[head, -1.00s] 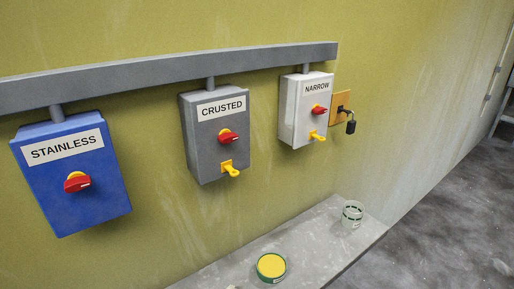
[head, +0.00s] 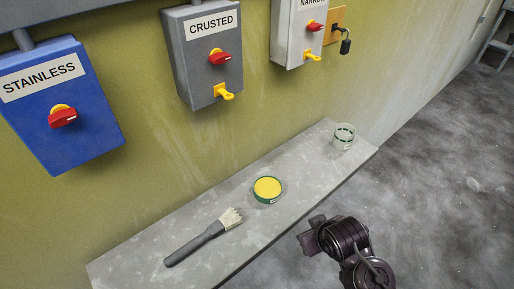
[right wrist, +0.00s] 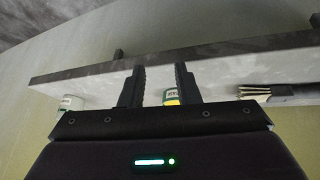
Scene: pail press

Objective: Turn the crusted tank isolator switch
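The grey CRUSTED switch box (head: 190,75) hangs on the wall at the upper middle of the head view. Its red rotary handle (head: 221,58) lies roughly sideways over a yellow disc. A yellow tab (head: 223,92) sticks out at the box's lower edge. My right gripper (right wrist: 158,82) is open, with a gap between its two dark fingers and nothing held. In the head view, my right arm's dark end is at the lower right, beyond the shelf's front edge and well away from the box. My left gripper is not in view.
The blue STAINLESS box (head: 85,130) and white NARROW box (head: 287,45) flank it. A padlock (head: 346,46) hangs farther right. The grey shelf (head: 300,170) below carries a brush (head: 200,240), a yellow-topped tin (head: 267,189) and a clear cup (head: 343,136). The wall before the box is clear.

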